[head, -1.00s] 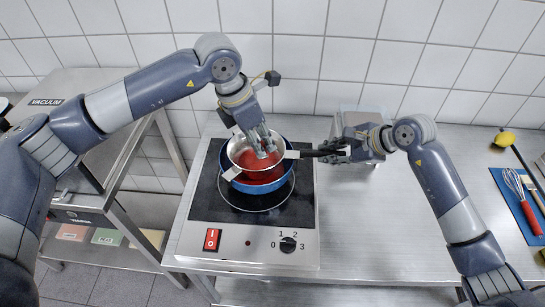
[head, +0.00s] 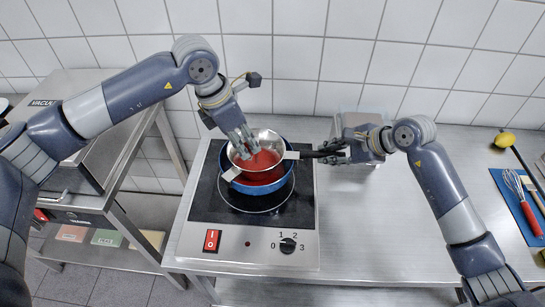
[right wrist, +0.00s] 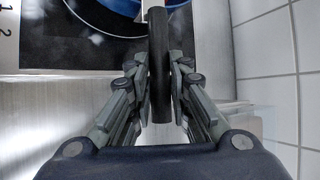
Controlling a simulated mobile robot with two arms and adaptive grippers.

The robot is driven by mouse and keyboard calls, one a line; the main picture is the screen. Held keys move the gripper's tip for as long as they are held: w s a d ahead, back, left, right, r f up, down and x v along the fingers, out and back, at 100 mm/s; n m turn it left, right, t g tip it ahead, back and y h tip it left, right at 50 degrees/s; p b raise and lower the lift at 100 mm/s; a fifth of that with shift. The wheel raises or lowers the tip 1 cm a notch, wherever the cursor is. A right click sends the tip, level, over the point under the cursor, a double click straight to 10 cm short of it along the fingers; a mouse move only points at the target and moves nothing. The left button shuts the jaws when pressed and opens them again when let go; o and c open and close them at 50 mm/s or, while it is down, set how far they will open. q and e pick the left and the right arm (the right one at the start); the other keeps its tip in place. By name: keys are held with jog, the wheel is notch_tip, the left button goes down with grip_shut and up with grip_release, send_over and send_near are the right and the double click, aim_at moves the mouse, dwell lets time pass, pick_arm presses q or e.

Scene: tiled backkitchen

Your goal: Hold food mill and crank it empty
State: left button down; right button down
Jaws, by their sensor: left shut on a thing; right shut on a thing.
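The steel food mill (head: 280,137) sits over a blue pot (head: 290,186) on the hotplate, with red food (head: 264,168) inside it. Its black handle (head: 310,154) sticks out to the right. My right gripper (head: 330,152) is shut on this handle; in the right wrist view the handle (right wrist: 160,60) runs between its fingers. My left gripper (head: 244,146) reaches down from above into the left back part of the mill and is shut on the crank. The crank is mostly hidden behind its fingers.
The hotplate (head: 215,200) has a red switch (head: 212,240) and a dial (head: 288,244) at its front. A clear container (head: 362,118) stands behind my right gripper. A whisk (head: 514,182) lies on a blue mat at far right. The counter front right of the hotplate is free.

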pick_arm(q)
jog(key=shift+w+a, duration=0.25)
jog(key=shift+a, duration=0.3)
jog(key=shift+w+a, duration=0.2)
jog(key=shift+a, duration=0.3)
jog(key=shift+w, duration=0.1)
jog(key=shift+w+a, duration=0.9)
jog(key=shift+w, duration=0.2)
jog(key=c, duration=1.3)
grip_release()
jog(key=shift+s, duration=0.1)
jog(key=shift+r, duration=4.05)
